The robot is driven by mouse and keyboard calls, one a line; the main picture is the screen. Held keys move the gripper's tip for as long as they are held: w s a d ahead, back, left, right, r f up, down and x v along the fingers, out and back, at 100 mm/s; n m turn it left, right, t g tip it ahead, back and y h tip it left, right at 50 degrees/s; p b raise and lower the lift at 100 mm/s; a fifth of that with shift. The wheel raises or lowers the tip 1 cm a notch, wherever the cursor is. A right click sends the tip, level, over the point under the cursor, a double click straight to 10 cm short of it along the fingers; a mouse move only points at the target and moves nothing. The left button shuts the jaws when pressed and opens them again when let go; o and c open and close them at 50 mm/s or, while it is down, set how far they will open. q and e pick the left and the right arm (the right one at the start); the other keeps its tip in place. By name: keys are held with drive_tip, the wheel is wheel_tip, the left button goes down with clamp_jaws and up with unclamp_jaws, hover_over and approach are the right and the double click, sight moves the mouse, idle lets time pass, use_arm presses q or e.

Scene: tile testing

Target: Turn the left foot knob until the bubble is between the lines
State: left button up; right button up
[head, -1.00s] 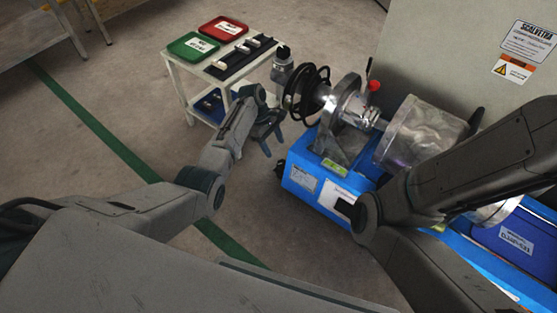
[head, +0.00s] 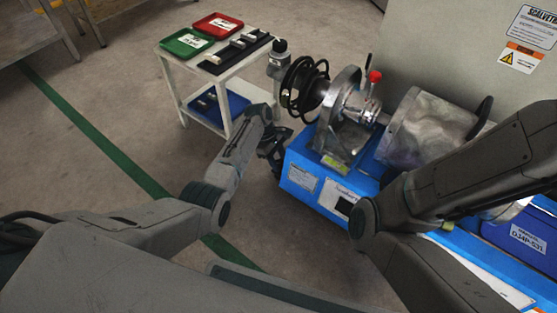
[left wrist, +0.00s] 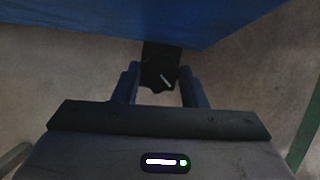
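My left gripper (left wrist: 160,84) is open, one finger on each side of the knob, with gaps visible on both sides. In the head view my left gripper (head: 275,150) is at the left corner of the blue base (head: 300,178), and the knob is hidden there. A small yellow-green strip (head: 335,165) on the base may be the level; its bubble and lines are too small to tell. My right gripper is out of view.
The metal machine with a red knob (head: 375,76) stands on the base. A white cart (head: 178,72) with a red tray (head: 218,25) and a green tray (head: 187,42) stands behind left. My right arm covers the machine's right side.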

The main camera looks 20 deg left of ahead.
use_arm(q)
drive_tip(key=c, duration=0.4)
drive_tip(key=shift+r+m+p, duration=0.15)
drive_tip(key=shift+m+p, duration=0.25)
drive_tip(key=shift+m+g, duration=0.3)
drive_tip(key=shift+m, duration=0.1)
drive_tip(key=o, duration=1)
drive_tip(key=shift+c, duration=0.2)
